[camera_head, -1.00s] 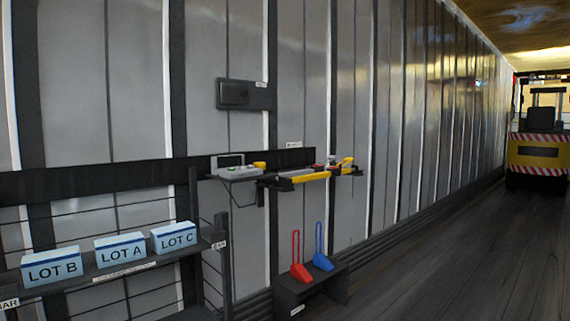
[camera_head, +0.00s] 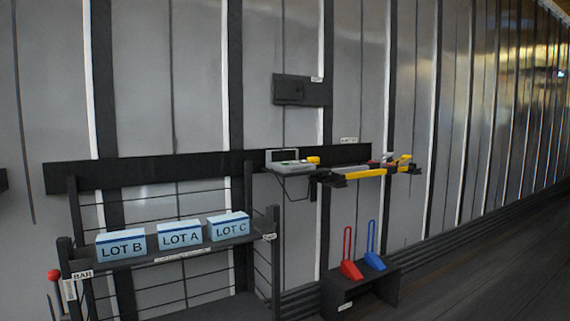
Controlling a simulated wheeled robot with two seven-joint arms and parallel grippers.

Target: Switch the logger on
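No label that I can read names the logger. A dark box (camera_head: 289,89) with a round dark spot is fixed to the wall, on a dark plate with a small white label at its upper right. Below it, a grey device (camera_head: 291,166) with a raised screen or lid and a small green patch sits on a small wall shelf. I cannot tell which of the two is the logger, and no switch state is readable. Neither of my grippers is in view.
A rack at left holds boxes marked LOT B (camera_head: 121,246), LOT A (camera_head: 180,234) and LOT C (camera_head: 229,227). A yellow-edged ledge (camera_head: 365,174) is right of the device. A low dark stand (camera_head: 360,287) carries red and blue wedges. Floor at right is clear.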

